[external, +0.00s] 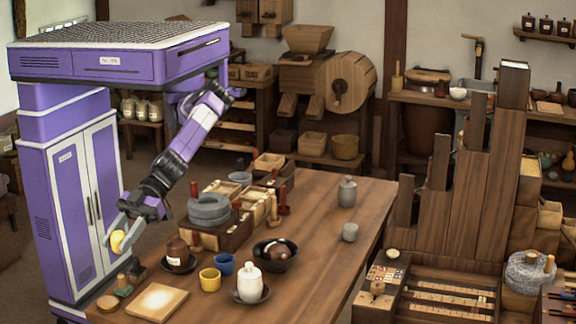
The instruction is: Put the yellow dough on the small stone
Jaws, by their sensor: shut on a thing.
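My gripper (121,236) is at the left end of the table, shut on a small yellow lump, which looks like the yellow dough (117,243). It is held in the air near the table's left edge, in front of the purple cabinet. A small grey stone-like piece (350,232) stands alone farther right on the table. I cannot tell for sure which of these is the small stone. My gripper is apart from both.
On the table (330,200) stand a brown bottle (177,251), yellow cup (210,279), blue cup (224,264), white jar (250,284), black bowl (276,252), and a pale board (157,301). Wooden boxes (262,200) stand behind. The table's right side is mostly clear.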

